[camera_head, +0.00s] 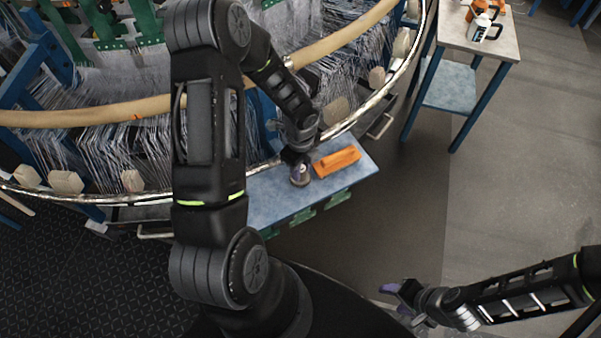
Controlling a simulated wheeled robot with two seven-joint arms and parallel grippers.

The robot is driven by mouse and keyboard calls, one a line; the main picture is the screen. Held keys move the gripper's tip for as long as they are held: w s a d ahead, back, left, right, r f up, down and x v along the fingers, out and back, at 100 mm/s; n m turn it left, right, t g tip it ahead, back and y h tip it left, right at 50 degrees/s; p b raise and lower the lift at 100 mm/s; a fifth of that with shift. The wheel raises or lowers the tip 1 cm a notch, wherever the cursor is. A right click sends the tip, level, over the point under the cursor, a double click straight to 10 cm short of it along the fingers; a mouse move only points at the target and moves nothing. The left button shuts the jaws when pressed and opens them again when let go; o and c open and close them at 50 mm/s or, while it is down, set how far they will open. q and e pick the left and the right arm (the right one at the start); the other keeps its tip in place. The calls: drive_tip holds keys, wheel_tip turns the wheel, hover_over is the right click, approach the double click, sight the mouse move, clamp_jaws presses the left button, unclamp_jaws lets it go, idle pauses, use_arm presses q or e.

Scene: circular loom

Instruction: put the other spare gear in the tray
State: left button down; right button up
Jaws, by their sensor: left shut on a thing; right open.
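My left gripper (298,165) points down over the blue-topped bench, close to the loom's rim. It is shut on a small grey round thing (300,180), which looks like the spare gear; the fingers hide part of it. I cannot tell whether it touches the bench top. An orange block-like object (337,161) lies on the bench just right of the gripper; I cannot tell whether it is the tray. My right gripper (391,297) is open and empty, low over the floor to the right. I see no other gear clearly.
The bench (360,170) stands beside the circular loom, whose metal rail (372,103) curves close behind my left gripper. A side table (480,42) at the upper right holds a white bottle (479,27) and orange items. The grey floor (500,180) between is clear.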

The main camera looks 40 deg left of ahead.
sight(305, 168)
use_arm(q)
wheel_tip(305, 168, up, 10)
idle(0.6)
idle(0.5)
drive_tip(key=shift+w+d+f+n, duration=0.1)
drive_tip(key=shift+w+d+n, duration=0.2)
drive_tip(key=shift+d+n, duration=0.25)
drive_tip(key=w+d+f+n, duration=0.2)
drive_tip(key=w+d+n, duration=0.4)
drive_tip(key=d+n, duration=0.5)
drive_tip(key=n, duration=0.6)
drive_tip(key=shift+d+n, duration=0.1)
drive_tip(key=shift+n, duration=0.15)
